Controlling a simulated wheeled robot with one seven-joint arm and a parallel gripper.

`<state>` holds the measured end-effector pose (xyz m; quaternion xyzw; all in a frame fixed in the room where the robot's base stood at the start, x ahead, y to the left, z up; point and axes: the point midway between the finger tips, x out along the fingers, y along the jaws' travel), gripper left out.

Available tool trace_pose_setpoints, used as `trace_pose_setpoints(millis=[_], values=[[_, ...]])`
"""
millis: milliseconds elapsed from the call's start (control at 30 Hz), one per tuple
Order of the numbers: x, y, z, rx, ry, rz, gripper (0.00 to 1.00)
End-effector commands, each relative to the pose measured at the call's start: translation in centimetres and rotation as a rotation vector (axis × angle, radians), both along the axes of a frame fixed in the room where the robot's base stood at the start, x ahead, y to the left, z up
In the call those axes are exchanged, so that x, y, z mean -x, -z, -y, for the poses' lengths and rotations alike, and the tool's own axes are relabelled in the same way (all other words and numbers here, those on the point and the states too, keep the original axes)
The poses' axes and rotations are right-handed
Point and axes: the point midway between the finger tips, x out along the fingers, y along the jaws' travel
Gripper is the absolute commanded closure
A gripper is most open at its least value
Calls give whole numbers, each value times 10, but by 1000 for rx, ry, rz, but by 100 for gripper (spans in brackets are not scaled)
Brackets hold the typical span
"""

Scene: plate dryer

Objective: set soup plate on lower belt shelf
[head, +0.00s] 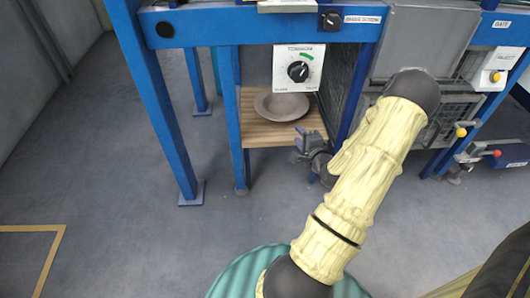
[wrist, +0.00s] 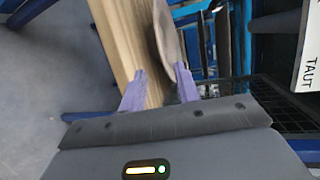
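The soup plate (head: 282,105) is round, wide-rimmed and grey-brown. It appears to lie upright on the wooden slatted shelf (head: 262,133), low inside the blue frame. My gripper (head: 298,146) is just in front of the shelf, at its near right side, below and right of the plate. In the wrist view, the two purple fingers of my gripper (wrist: 159,84) are apart with nothing clamped between them. The plate (wrist: 169,42) shows edge-on beyond the right fingertip, beside the pale wood of the shelf (wrist: 126,35). I cannot tell whether that fingertip touches the plate.
A white dial panel (head: 298,68) hangs above the shelf opening. A blue post (head: 233,120) bounds the shelf on the left, and dark mesh (head: 338,90) stands on its right. A grey hood (head: 425,42) is further right. The floor (head: 110,180) at left is clear.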

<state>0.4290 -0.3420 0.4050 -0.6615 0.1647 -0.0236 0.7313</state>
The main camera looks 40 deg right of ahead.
Motion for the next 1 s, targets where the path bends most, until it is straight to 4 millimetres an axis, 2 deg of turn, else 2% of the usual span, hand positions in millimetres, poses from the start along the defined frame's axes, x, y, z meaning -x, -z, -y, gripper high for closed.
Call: trace_pose_setpoints(millis=[167, 267, 400, 567, 767, 1000], values=[[-8, 0, -10, 38, -36, -50, 68], [-20, 0, -28, 114, -100, -150, 68], [-37, -2, -65, 283, -238, -348, 68], [-45, -9, -111, 484, -408, -562, 68], [-38, -28, -170, 712, -624, -774, 68], [-6, -59, -240, 932, -900, -954, 68]])
